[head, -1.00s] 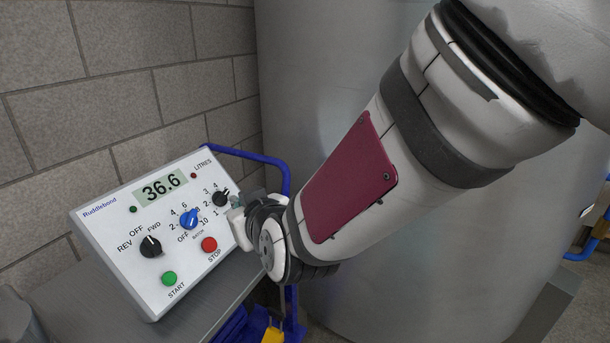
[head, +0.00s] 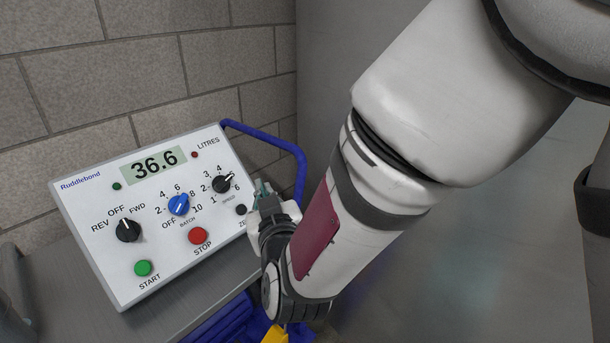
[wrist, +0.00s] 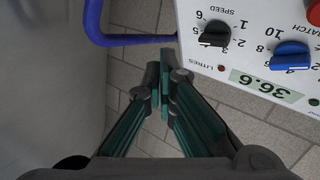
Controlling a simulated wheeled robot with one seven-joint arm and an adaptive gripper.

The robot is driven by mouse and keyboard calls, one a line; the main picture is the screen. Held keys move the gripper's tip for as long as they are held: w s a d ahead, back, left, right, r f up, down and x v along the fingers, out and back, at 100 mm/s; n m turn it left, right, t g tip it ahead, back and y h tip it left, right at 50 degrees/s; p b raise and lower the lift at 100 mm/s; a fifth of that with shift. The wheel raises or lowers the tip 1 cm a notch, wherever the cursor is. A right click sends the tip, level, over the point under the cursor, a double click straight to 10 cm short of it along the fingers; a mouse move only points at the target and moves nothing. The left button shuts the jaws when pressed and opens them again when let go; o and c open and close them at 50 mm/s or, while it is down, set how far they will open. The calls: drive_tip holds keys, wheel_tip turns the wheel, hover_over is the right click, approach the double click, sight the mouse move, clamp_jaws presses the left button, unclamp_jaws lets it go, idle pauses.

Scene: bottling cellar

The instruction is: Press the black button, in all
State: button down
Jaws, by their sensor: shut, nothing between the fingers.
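The black button (head: 241,210) is a small round button at the lower right of a sloping white control panel (head: 92,218), above a partly hidden label that starts "ZE". My gripper (head: 262,187) is shut and empty at the panel's right edge, just right of the button. I cannot tell whether it touches the panel. In the wrist view the closed green fingertips (wrist: 164,62) are left of the panel (wrist: 240,55), which appears upside down. I cannot make out the black button clearly there.
The panel has a display reading 36.6 (head: 155,163), a green START button (head: 143,268), a red STOP button (head: 198,236), and black REV/FWD (head: 128,229), blue BATCH (head: 179,204) and black SPEED (head: 222,183) knobs. A blue rail (head: 300,165) curves behind my gripper.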

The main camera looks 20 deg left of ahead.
sight(244, 206)
drive_tip(key=shift+w+a+f+b, duration=0.4)
drive_tip(key=shift+a+f+b, duration=0.25)
drive_tip(key=shift+a+f, duration=0.35)
drive_tip(key=shift+w+a+f+b, duration=0.4)
drive_tip(key=shift+a+f+b, duration=0.2)
drive_tip(key=shift+a+f, duration=0.4)
drive_tip(key=shift+w+a+f+b, duration=0.4)
drive_tip(key=shift+a+f+b, duration=0.25)
drive_tip(key=shift+a+f, duration=0.35)
drive_tip(key=shift+a, duration=0.1)
drive_tip(key=shift+w+a+f+b, duration=0.1)
drive_tip(key=shift+a+f+b, duration=0.15)
drive_tip(key=shift+b, duration=0.15)
drive_tip(key=shift+w+a+f+b, duration=0.15)
drive_tip(key=shift+a+f+b, duration=0.15)
idle(0.5)
drive_tip(key=shift+s+d+r+p, duration=0.3)
drive_tip(key=shift+d+r, duration=0.3)
drive_tip(key=shift+d, duration=0.05)
